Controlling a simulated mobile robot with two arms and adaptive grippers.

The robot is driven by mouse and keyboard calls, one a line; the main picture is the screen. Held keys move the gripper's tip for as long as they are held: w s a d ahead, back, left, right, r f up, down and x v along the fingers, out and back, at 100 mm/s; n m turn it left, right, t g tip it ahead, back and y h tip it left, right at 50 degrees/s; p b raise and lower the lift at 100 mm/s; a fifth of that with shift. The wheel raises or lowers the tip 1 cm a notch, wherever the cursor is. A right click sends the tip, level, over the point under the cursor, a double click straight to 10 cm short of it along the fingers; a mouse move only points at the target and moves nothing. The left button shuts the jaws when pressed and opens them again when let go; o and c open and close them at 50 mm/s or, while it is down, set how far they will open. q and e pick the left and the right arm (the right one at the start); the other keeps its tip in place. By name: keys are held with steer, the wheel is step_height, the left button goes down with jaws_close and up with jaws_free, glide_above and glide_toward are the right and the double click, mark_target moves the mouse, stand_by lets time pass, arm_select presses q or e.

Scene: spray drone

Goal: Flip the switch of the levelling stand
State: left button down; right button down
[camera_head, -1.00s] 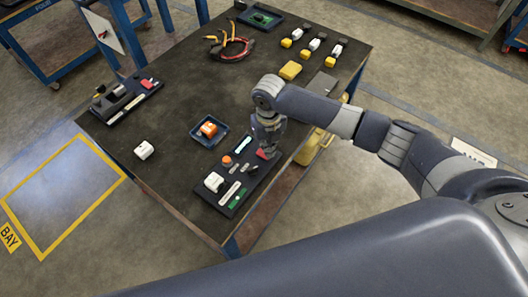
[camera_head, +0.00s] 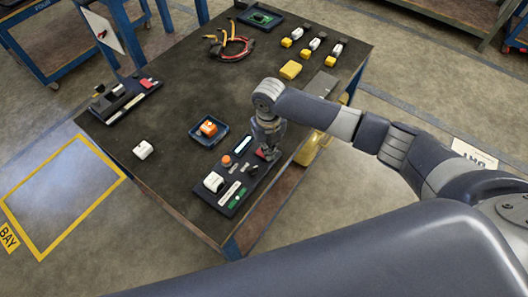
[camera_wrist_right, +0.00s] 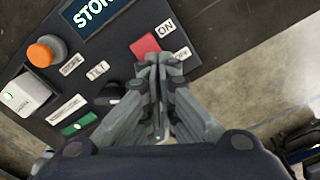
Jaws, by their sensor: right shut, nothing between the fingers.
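The levelling stand appears to be the black panel (camera_head: 231,198) on the near edge of the table. In the right wrist view it bears a red rocker switch (camera_wrist_right: 145,46) beside an "ON" label (camera_wrist_right: 166,28), a dark knob (camera_wrist_right: 110,94) near a "TILT" label, an orange knob (camera_wrist_right: 46,50) and a display (camera_wrist_right: 95,14) reading "STOR", cut off by the frame. My right gripper (camera_head: 268,152) is shut and empty over the panel's right end. In the wrist view its fingertips (camera_wrist_right: 158,60) are just below the red switch; contact cannot be told. My left gripper is not in view.
A blue tray (camera_head: 196,137) with an orange part lies behind the panel. A white block (camera_head: 143,150) stands to the left. A second black panel (camera_head: 115,112) is at the table's left edge.

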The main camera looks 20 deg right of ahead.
steer(key=shift+f, duration=0.45)
steer(key=shift+s, duration=0.1)
step_height(320, 180, up, 7)
steer(key=p, duration=0.6)
stand_by(0.4)
stand_by(0.4)
